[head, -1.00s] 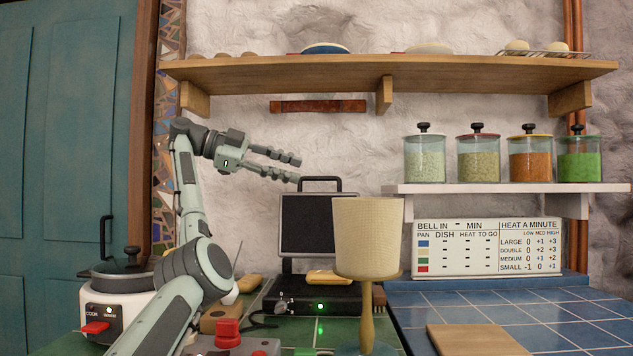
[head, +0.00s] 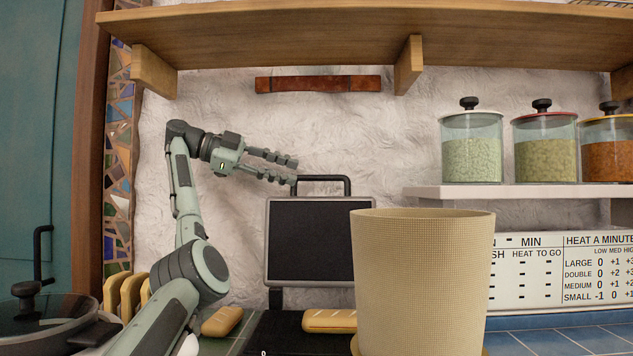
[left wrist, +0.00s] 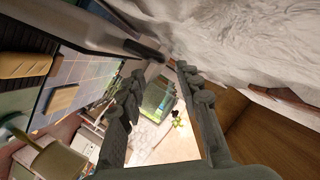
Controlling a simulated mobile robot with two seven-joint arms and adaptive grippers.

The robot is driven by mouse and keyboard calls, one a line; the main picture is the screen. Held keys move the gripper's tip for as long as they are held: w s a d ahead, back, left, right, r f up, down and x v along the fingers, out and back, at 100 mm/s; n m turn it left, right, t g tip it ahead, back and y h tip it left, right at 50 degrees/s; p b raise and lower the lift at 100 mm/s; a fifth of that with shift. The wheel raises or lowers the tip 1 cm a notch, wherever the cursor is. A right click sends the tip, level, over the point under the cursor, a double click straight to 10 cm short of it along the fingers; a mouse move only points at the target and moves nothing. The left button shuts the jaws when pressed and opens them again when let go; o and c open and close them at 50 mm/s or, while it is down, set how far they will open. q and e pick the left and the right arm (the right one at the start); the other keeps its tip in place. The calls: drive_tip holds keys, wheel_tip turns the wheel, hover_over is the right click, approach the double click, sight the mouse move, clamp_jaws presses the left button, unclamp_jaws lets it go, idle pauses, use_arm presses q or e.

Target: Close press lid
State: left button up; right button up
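The press stands open. Its dark lid (head: 320,240) with a grey rim is upright against the back, with a black handle (head: 323,179) on its top edge. The press base (head: 285,335) is only partly in view at the bottom, with a bread piece (head: 330,321) on it. My left gripper (head: 295,170) is open and empty, its fingers apart. Its tips are close to the left end of the handle; I cannot tell whether they touch. The left wrist view also shows the open fingers of my left gripper (left wrist: 162,80). My right gripper is in neither view.
A large woven tan shade (head: 422,285) stands in front, hiding the press's right side. A wooden shelf (head: 300,35) runs overhead. Jars (head: 470,145) stand on a white shelf (head: 440,193) at right. A pan (head: 45,325) is at lower left, near bread slices (head: 125,295).

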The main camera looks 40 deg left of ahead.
sight(307, 176)
use_arm(q)
drive_tip(key=shift+w+d+f, duration=0.1)
drive_tip(key=shift+w+d, duration=0.05)
drive_tip(key=shift+w, duration=0.25)
drive_tip(key=x, duration=0.7)
drive_tip(key=shift+c, duration=0.2)
clamp_jaws()
